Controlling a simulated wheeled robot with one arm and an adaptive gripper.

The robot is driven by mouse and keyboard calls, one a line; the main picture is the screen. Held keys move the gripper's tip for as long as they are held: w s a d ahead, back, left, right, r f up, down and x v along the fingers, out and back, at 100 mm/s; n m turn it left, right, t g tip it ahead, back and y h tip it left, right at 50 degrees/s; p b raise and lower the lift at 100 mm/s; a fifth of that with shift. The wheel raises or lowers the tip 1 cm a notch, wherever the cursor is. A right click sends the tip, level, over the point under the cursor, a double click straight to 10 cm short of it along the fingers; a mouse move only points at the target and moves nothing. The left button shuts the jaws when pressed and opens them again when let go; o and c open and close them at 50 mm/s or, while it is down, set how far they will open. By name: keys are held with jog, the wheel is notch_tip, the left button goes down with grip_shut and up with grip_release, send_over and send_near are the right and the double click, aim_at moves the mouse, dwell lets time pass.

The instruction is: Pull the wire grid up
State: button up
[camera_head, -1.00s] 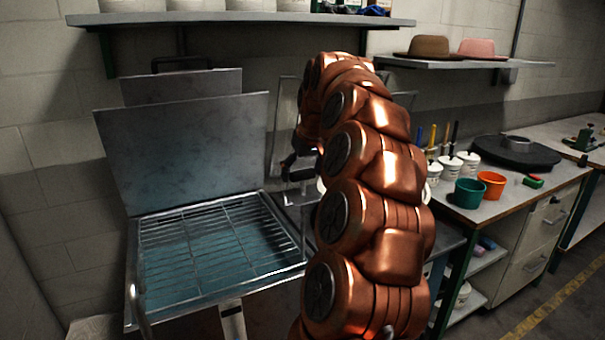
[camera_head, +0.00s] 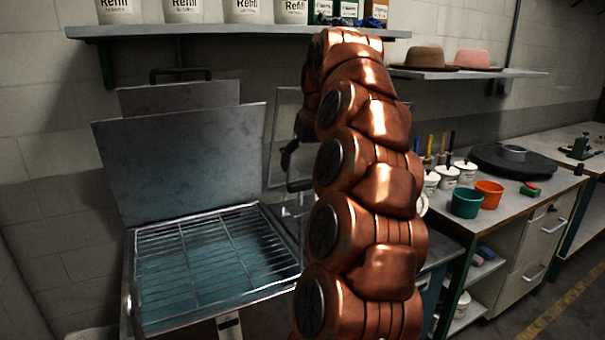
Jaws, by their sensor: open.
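The wire grid (camera_head: 185,255) lies flat in the open metal tank (camera_head: 137,327) at lower left, over bluish liquid or a blue bottom. The tank's lid (camera_head: 180,160) stands raised behind it. My copper arm rises at the centre, to the right of the tank. My gripper (camera_head: 287,160) shows as a small dark part left of the arm, above and beyond the tank's far right corner. It is apart from the grid and holds nothing that I can see. Most of it is hidden behind my arm.
A shelf of white refill tubs (camera_head: 183,10) runs above the tank. Two hats (camera_head: 473,59) rest on another shelf. At right, a workbench holds a green cup (camera_head: 467,199), an orange cup (camera_head: 489,194), white pots and a dark round plate (camera_head: 490,158).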

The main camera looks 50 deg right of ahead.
jog(key=shift+v, duration=2.2)
jog(key=shift+a, duration=0.1)
jog(key=s+a+f+n+g+y+p, duration=0.15)
jog(key=a+f, duration=0.25)
jog(key=a, duration=0.8)
jog(key=s+a+f+n+g, duration=0.15)
jog(key=a+f, duration=0.25)
jog(key=a, duration=0.8)
jog(key=s+a+f+g+p, duration=0.1)
jog(key=s+a+f, duration=0.4)
jog(key=s+f, duration=0.3)
jog(key=s+a+f+g+p, duration=0.1)
jog(key=s+a+f, duration=0.5)
jog(key=s, duration=0.9)
notch_tip(320, 180, down, 3)
jog(key=shift+a+r+n+g, duration=0.1)
jog(key=shift+a+n+g, duration=0.3)
jog(key=shift+g, duration=0.2)
